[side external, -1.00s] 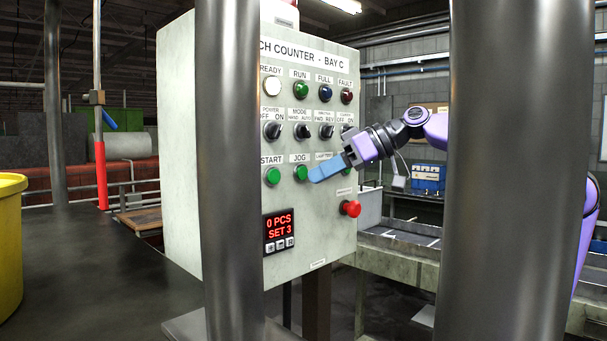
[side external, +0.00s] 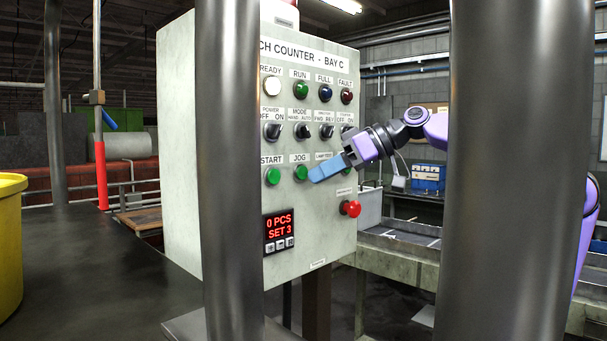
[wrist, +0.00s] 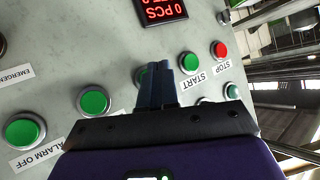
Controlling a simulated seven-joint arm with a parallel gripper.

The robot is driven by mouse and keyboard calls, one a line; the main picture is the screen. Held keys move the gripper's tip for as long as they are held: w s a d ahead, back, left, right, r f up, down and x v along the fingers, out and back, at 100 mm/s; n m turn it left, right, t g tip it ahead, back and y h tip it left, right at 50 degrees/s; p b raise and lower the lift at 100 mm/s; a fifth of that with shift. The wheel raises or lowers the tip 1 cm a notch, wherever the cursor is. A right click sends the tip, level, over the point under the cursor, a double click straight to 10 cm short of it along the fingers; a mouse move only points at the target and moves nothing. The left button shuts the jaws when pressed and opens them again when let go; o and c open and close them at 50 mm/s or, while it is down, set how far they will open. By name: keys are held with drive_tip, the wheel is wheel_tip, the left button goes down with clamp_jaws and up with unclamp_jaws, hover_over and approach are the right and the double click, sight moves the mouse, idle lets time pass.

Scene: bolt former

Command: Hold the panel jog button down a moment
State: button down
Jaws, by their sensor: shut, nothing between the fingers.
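The panel's green jog button (side external: 300,173), under the JOG label, sits in the lower button row of the grey control panel. My gripper (side external: 313,176) has its blue fingers shut with nothing between them. Their tips are at the right edge of the jog button in the side view. In the wrist view the fingers (wrist: 166,66) cover most of a green button (wrist: 141,75), whose left edge shows. I cannot tell whether the tips touch the button or whether it is pressed in.
The green start button (side external: 272,176) is to the left of jog. A red mushroom button (side external: 350,208) sits lower right. A display (side external: 279,227) reads 0 PCS, SET 3. Selector knobs (side external: 304,130) are above. Thick grey posts (side external: 229,180) stand in front of the panel.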

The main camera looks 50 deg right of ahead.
drive_tip(key=shift+w, duration=0.15)
drive_tip(key=shift+w, duration=0.3)
drive_tip(key=shift+w, duration=0.45)
idle(2.6)
drive_tip(key=shift+s, duration=0.1)
idle(0.7)
drive_tip(key=shift+s, duration=0.8)
drive_tip(key=s, duration=0.5)
idle(0.7)
